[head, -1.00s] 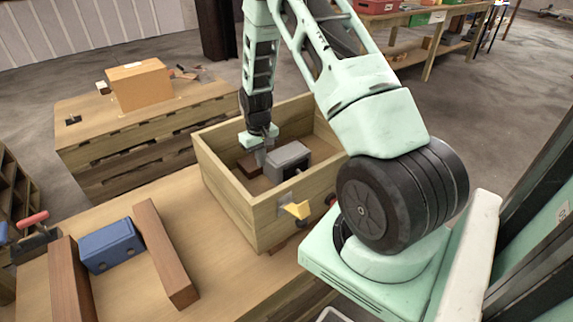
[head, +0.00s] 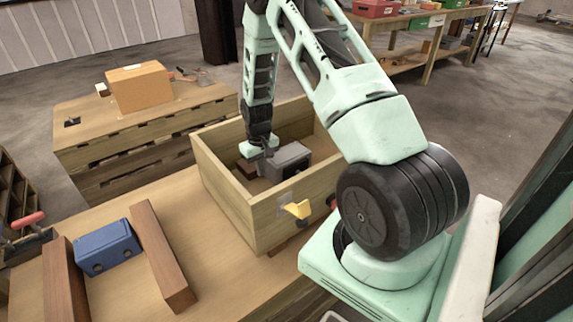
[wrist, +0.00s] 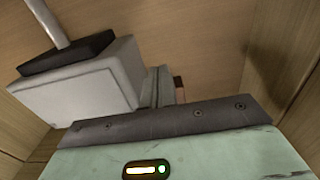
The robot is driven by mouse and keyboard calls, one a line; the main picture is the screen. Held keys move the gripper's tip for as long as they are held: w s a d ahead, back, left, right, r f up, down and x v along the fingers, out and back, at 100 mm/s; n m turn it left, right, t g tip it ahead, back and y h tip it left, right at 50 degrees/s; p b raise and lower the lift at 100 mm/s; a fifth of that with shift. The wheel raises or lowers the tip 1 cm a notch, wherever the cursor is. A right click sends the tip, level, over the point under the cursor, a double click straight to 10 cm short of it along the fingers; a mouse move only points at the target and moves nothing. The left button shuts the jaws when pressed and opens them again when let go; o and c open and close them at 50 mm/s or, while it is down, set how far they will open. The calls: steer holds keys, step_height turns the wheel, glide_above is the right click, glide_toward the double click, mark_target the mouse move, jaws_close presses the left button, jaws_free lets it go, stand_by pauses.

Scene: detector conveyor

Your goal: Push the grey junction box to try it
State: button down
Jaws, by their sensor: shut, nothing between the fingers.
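The grey junction box (head: 291,158) sits inside an open wooden crate (head: 228,198). In the wrist view the box (wrist: 85,95) fills the left side, with a dark plate and a pale rod on its far side. My gripper (head: 266,154) is down in the crate at the left end of the box. Its shut, empty fingers (wrist: 158,88) stand right beside the box's side in the wrist view. I cannot tell whether they touch it. The fingertips are partly hidden in the head view.
A brown block (head: 245,168) lies in the crate left of the gripper. The crate walls surround the gripper closely. A yellow piece (head: 297,209) sticks out from the crate's front. A blue box (head: 106,247) stands between two wooden bars on the bench. An orange-brown carton (head: 140,90) stands behind.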

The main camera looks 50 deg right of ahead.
steer(key=shift+s+d+p, duration=0.25)
steer(key=shift+d+p, duration=0.05)
steer(key=shift+d, duration=0.85)
stand_by(2.5)
steer(key=shift+a, duration=0.15)
steer(key=shift+w+a+r, duration=0.1)
steer(key=shift+w+a, duration=0.1)
steer(key=shift+a, duration=0.45)
steer(key=shift+w+a, duration=0.15)
steer(key=shift+a, duration=0.5)
step_height(320, 180, up, 10)
steer(key=p, duration=0.8)
